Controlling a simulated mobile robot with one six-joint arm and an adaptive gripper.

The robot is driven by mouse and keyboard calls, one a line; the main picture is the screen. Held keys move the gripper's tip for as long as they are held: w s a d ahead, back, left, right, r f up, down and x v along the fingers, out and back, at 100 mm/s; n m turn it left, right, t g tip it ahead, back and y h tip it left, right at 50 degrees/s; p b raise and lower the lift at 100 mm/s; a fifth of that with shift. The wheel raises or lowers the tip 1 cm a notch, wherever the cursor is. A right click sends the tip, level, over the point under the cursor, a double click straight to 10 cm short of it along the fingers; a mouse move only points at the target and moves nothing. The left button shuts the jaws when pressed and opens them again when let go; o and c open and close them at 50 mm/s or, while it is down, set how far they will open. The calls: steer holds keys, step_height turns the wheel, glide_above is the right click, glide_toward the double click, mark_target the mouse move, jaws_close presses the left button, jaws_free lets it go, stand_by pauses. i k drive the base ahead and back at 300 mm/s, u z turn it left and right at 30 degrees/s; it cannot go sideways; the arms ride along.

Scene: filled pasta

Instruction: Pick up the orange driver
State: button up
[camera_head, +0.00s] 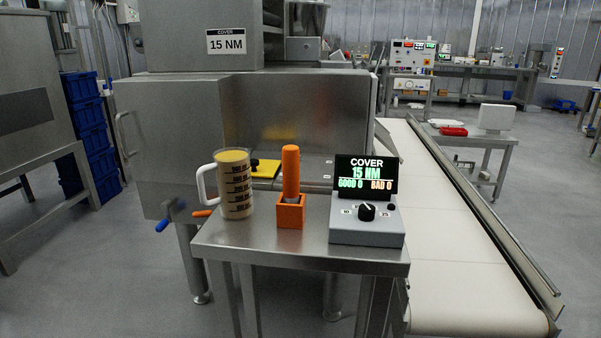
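The orange driver (291,171) stands upright in a small orange square holder (290,213). Its thick orange handle points up, and a short grey part shows just above the holder. The driver's lower end is hidden inside the holder. The holder sits on a small steel table (270,254), near the middle of the picture. My gripper is not in view.
A measuring jug (238,185) stands left of the holder. A grey control box (367,226) with a dial and a screen (366,174) reading "COVER 15 NM" stands to the right. A steel machine (290,120) rises behind; a white conveyor (455,235) runs along the right.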

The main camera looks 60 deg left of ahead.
mark_target(290, 153)
steer(key=z, duration=0.25)
steer(key=k, duration=1.05)
steer(key=z, duration=0.75)
steer(key=k, duration=0.1)
steer(key=u, duration=2.95)
steer(key=i, duration=0.15)
steer(key=z, duration=0.15)
